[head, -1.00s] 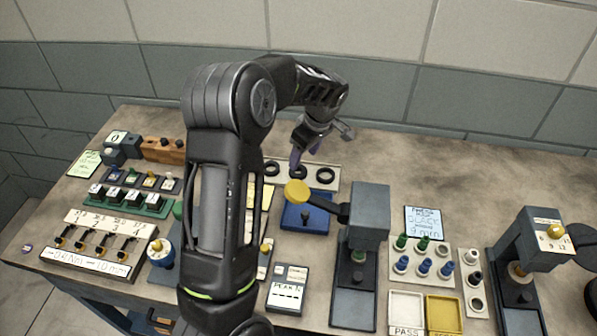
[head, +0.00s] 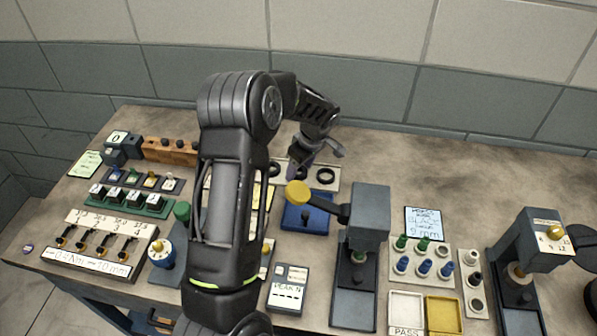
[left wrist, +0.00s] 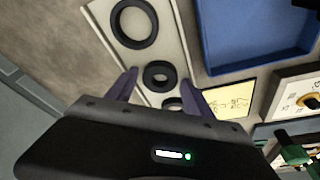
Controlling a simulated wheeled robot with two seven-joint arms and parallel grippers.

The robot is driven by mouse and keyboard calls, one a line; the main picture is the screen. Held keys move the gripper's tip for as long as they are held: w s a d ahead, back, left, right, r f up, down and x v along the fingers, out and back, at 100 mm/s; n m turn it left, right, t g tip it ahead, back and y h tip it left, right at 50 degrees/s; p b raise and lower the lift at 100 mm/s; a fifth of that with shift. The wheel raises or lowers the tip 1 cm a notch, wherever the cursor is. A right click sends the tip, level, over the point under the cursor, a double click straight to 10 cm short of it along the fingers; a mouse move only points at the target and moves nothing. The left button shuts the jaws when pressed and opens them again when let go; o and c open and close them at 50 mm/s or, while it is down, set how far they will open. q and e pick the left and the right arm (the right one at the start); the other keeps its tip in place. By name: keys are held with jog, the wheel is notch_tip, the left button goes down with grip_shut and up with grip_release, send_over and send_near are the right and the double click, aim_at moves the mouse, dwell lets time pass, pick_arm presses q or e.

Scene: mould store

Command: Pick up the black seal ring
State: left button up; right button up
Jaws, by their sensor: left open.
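Three black seal rings lie in a row on a pale strip (left wrist: 176,45) at the back of the bench. In the left wrist view they are a large ring (left wrist: 117,23), a middle ring (left wrist: 148,76) and a smaller ring (left wrist: 171,101) partly hidden by my gripper. My left gripper (left wrist: 160,76) is open and empty, its purple fingers on either side of the middle ring. Whether they touch it I cannot tell. In the head view my left gripper (head: 298,166) hides the middle ring, and the large ring (head: 326,168) shows to its right. My right gripper is not in view.
A blue tray (head: 319,222) and a dark press with a yellow knob (head: 370,205) stand just in front of the strip. The bench behind and right of the strip is clear.

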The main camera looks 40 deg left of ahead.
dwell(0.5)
pick_arm(q)
jog(key=c, duration=1.1)
